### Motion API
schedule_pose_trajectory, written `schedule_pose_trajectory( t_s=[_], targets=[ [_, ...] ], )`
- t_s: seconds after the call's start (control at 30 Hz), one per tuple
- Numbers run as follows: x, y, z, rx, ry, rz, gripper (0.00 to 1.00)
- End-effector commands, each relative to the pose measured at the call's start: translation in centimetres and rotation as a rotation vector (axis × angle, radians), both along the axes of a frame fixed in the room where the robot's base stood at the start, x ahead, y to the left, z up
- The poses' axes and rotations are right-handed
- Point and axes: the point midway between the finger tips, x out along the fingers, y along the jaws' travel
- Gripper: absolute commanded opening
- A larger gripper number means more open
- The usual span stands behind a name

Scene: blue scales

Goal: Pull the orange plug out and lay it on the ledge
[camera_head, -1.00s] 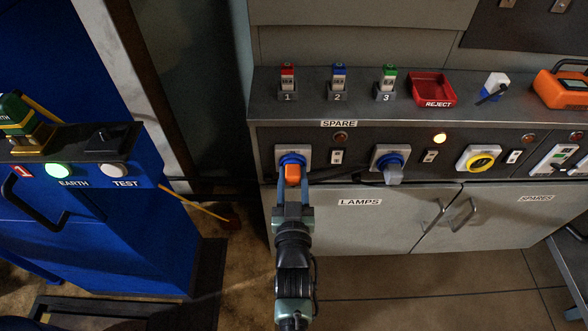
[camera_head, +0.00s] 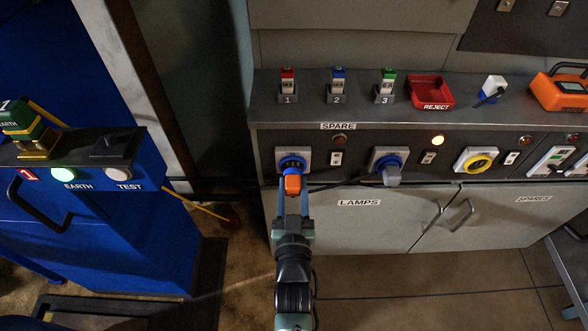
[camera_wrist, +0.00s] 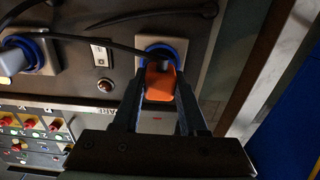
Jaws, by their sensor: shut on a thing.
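The orange plug (camera_head: 292,184) is between the two fingers of my gripper (camera_head: 292,190), which is shut on it. The plug is just in front of and below the left blue socket (camera_head: 292,163), whose dark face with holes now shows above it. In the wrist view the orange plug (camera_wrist: 160,82) sits between the fingertips, with the blue socket (camera_wrist: 160,52) behind it. A dark cable (camera_head: 345,182) runs from the plug to the right. The grey ledge (camera_head: 320,108) lies above the socket panel, along the cabinet top.
On the ledge stand several numbered blocks (camera_head: 338,88), a red REJECT tray (camera_head: 430,92), a white-and-blue block (camera_head: 493,88) and an orange meter (camera_head: 560,90). A grey plug (camera_head: 390,176) sits at the second socket. The ledge's front strip and left end look bare.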

Motion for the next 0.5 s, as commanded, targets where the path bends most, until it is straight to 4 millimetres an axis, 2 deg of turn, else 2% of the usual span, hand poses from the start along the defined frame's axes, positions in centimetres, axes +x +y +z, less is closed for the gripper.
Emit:
schedule_pose_trajectory(
  t_s=[0.5],
  targets=[
    [-2.1, 0.0, 0.1, 0.000, -0.001, 0.000, 0.00]
  ],
)
